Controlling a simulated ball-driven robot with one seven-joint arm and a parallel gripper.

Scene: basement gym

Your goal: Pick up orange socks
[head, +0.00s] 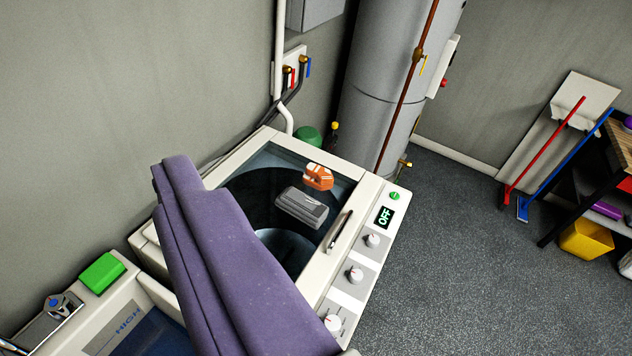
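The orange socks (319,176), a small folded orange bundle with pale stripes, appear on the glass lid of the white top-loading washing machine (345,262), near its back right corner. A dark grey, box-like object (302,207) lies just in front of them. The two look close together; I cannot tell if they touch. My gripper is not visible in the head view, so its place and opening cannot be seen.
A purple towel (222,262) covers the machine's left part. A green block (102,272) sits on the neighbouring appliance at lower left. A grey tank (393,85) and pipes stand behind. Open carpet (462,262) lies to the right, before a shelf with a yellow bin (586,240).

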